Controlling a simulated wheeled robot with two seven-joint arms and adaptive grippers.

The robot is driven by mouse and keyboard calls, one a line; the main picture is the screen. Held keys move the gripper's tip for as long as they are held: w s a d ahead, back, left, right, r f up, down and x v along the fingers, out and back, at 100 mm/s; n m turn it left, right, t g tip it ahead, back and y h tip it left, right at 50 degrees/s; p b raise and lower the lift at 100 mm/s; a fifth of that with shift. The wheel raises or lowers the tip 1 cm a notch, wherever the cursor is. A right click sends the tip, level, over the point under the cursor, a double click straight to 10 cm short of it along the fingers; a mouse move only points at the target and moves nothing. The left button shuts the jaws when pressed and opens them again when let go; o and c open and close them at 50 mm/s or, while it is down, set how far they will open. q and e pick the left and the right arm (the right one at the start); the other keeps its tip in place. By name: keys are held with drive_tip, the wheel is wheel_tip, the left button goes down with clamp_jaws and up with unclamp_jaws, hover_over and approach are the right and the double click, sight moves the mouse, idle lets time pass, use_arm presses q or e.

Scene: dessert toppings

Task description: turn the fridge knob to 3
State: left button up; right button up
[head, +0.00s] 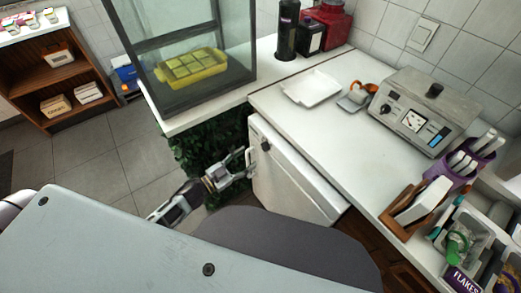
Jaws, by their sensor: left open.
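The white fridge (297,180) stands under the counter in the middle of the head view. A small dark round part, which looks like its knob (265,146), is near the upper left of the fridge front. Any numbers on it are too small to read. My left gripper (249,163) is open, with its fingers close to the left edge of the fridge front, just below and left of the knob. I cannot tell whether a finger touches the fridge. Nothing shows between the fingers. My right gripper is not in view.
The white counter (330,130) above holds a white tray (312,88) and a grey appliance (420,108) with a dial. A glass case (190,40) with a yellow tray stands at left. Green foliage (205,150) is beside the fridge. Tiled floor (100,160) lies open at left.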

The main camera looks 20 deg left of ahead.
sight(263, 148)
use_arm(q)
drive_tip(key=shift+x, duration=3.9)
drive_tip(key=shift+c, duration=0.2)
drive_tip(key=c, duration=1)
